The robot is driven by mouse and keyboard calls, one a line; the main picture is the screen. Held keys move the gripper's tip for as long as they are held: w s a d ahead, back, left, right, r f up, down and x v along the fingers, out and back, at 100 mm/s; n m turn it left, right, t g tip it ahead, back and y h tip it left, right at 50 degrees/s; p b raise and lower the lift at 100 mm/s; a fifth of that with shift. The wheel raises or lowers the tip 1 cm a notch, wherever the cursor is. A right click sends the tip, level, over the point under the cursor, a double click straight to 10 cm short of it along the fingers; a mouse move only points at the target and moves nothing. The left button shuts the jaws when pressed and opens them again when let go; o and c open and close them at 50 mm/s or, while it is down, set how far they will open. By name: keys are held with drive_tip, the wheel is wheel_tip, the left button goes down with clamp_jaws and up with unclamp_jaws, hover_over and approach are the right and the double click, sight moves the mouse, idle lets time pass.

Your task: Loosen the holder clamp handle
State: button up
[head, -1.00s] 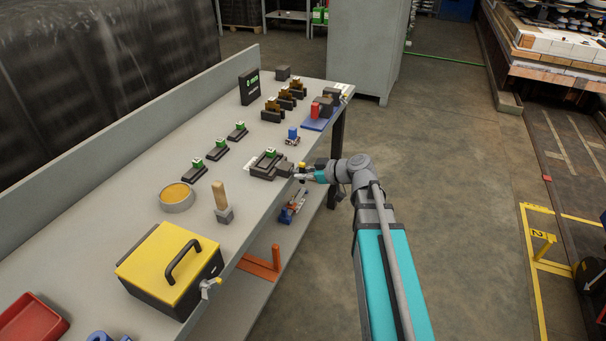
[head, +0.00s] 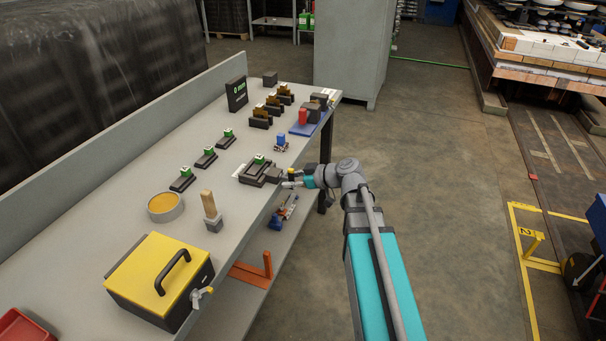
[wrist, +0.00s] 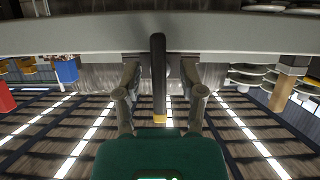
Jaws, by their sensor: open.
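The holder (head: 256,172), a dark block with a green-topped piece on it, sits at the right edge of the workbench. My gripper (head: 287,184) is just off that edge, close to the holder's right side. In the wrist view a black bar with a yellow tip, which looks like the clamp handle (wrist: 158,75), reaches down the middle. My gripper's two fingers (wrist: 160,97) are apart, one on each side of the handle, with visible gaps; they do not appear to touch it. The handle's clamp joint is hidden in the wrist view.
On the workbench (head: 120,240) stand a blue-topped part (head: 281,141), several small green-topped blocks, a wooden-handled tool (head: 210,210), a round tan-filled dish (head: 165,207) and a yellow-lidded box (head: 160,275). A lower shelf lies beneath. The floor to the right is open.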

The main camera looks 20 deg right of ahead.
drive_tip(key=m+g+y, duration=0.1)
drive_tip(key=m, duration=0.2)
drive_tip(key=shift+w+g+b, duration=0.1)
drive_tip(key=shift+g+b, duration=0.2)
drive_tip(key=shift+g, duration=0.1)
drive_tip(key=m+g+y+b, duration=0.1)
drive_tip(key=m+y, duration=0.1)
drive_tip(key=m, duration=0.1)
drive_tip(key=shift+f, duration=0.1)
drive_tip(key=m+g+y+b, duration=0.1)
drive_tip(key=m+b, duration=0.2)
drive_tip(key=shift+m+y, duration=0.4)
drive_tip(key=m+y+b, duration=0.2)
drive_tip(key=m, duration=0.2)
drive_tip(key=shift+b, duration=0.35)
drive_tip(key=v, duration=1.3)
drive_tip(key=s+a+r+g+h+p, duration=0.2)
drive_tip(key=s+a+h+p, duration=0.15)
drive_tip(key=a+p, duration=0.35)
drive_tip(key=s+a+r+g+h+p, duration=0.2)
drive_tip(key=a+r+h+p, duration=0.15)
drive_tip(key=p, duration=0.55)
drive_tip(key=s+a+r+n+h+p, duration=0.2)
drive_tip(key=s+r+h+p, duration=0.5)
drive_tip(key=p, duration=1)
wheel_tip(320, 180, up, 2)
drive_tip(key=h, duration=0.2)
drive_tip(key=shift+r+g+h, duration=0.25)
drive_tip(key=shift+g+h, duration=0.05)
drive_tip(key=shift+h, duration=0.1)
